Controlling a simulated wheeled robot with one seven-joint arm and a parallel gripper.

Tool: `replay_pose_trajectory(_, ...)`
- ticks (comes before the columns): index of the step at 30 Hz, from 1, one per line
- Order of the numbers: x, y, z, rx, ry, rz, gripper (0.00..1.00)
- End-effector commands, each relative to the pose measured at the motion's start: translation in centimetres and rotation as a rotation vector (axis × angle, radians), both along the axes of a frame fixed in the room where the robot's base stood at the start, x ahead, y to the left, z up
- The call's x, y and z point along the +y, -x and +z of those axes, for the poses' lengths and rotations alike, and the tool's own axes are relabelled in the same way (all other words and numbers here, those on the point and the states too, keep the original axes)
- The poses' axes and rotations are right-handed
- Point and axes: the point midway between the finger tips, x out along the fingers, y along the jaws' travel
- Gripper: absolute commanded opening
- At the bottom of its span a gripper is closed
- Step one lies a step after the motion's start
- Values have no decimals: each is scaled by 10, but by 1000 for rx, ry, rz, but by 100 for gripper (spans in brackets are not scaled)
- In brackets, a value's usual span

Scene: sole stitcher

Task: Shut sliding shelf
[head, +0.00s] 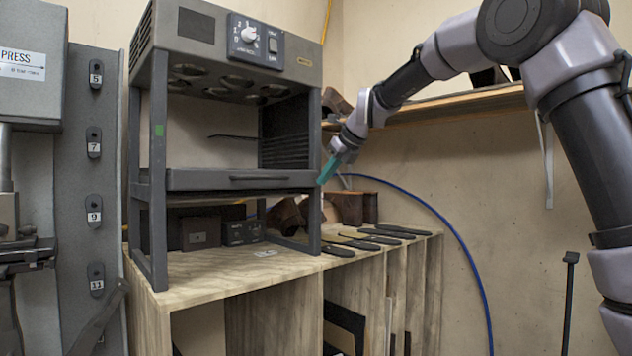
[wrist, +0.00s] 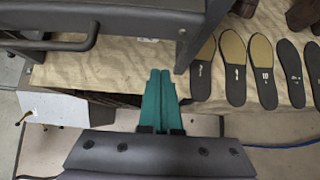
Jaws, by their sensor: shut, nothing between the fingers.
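The sliding shelf (head: 205,180) is a dark grey tray across the middle of the heater frame, under its round lamps. A bar handle (head: 258,179) runs along its front face. In the head view I cannot tell exactly how far the shelf stands out. In the wrist view the handle (wrist: 60,43) shows at the upper left. My gripper (head: 325,178) has teal fingers and is shut and empty, pointing down beside the frame's right front post, to the right of the handle. In the wrist view the closed fingers (wrist: 160,80) appear apart from the handle and over the bench edge.
The heater stands on a wooden bench (head: 215,278). Several insoles (head: 355,242) lie on the bench to the right. A press (head: 30,70) stands at the left. A wall shelf (head: 450,104) is behind my arm. A blue hose (head: 440,215) hangs along the wall.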

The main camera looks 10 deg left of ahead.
Motion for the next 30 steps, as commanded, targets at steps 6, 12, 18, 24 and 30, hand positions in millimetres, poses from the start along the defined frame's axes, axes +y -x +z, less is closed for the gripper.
replay_pose_trajectory(6, -21, 17, 26, -1, 0, -2, 0)
replay_pose_trajectory(12, -39, 32, 48, 1, 2, -2, 0)
replay_pose_trajectory(18, -47, 38, 58, 2, 4, -2, 0)
replay_pose_trajectory(24, -59, 42, 59, -17, 22, 16, 0)
replay_pose_trajectory(30, -137, 74, 55, -198, 209, 204, 0)
